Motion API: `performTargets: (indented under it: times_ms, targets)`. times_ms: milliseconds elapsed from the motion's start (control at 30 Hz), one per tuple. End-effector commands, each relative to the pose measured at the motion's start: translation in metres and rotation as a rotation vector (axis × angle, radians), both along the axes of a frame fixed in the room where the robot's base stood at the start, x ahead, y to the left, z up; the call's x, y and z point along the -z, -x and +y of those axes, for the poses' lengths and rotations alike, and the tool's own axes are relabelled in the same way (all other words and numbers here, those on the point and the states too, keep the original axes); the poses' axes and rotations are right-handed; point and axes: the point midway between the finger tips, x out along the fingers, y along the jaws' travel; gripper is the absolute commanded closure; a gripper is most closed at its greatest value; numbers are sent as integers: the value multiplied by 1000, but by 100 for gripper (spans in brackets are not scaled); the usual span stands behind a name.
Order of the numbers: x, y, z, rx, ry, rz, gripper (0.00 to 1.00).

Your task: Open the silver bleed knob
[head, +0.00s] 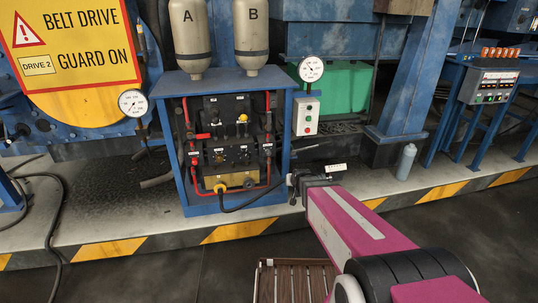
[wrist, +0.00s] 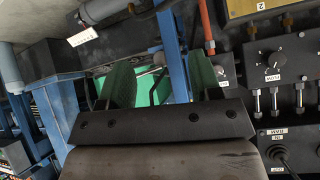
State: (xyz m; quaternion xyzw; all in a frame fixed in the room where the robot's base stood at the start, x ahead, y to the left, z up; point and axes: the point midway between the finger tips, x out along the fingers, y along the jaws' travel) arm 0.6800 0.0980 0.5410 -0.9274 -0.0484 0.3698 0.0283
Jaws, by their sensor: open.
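My gripper (head: 296,180) is at the lower right edge of the blue-framed hydraulic cabinet (head: 166,150) in the head view. In the wrist view its fingers (wrist: 163,82) are apart, with nothing visible held between them. A dark valve panel (wrist: 283,80) lies to the right of the fingers, with a round dial knob (wrist: 273,77) and several silver fittings (wrist: 275,103) below it. In the head view the valve block (head: 230,155) is small. I cannot tell which part is the silver bleed knob.
Red pipes (head: 267,115) run up the cabinet, and a black hose (head: 258,200) loops from its lower front. A pressure gauge (head: 311,69) and a button box (head: 306,116) are at its right. A grey bottle (head: 405,162) stands farther right. The dark floor (head: 160,280) in front is mostly clear.

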Motion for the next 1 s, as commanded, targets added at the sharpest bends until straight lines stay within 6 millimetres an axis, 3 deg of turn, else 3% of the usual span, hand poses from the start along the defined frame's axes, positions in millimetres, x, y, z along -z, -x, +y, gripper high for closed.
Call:
performTargets:
  times_ms: [33,200,433,767,1000]
  targets:
    - [3,-21,14,-6,-18,-78,42]
    - [-5,-65,54,-13,-87,-348,42]
    - [-18,-93,93,-18,-172,-630,42]
    - [-26,-103,105,-17,-203,-731,42]
    - [-24,-131,110,-18,-202,-729,42]
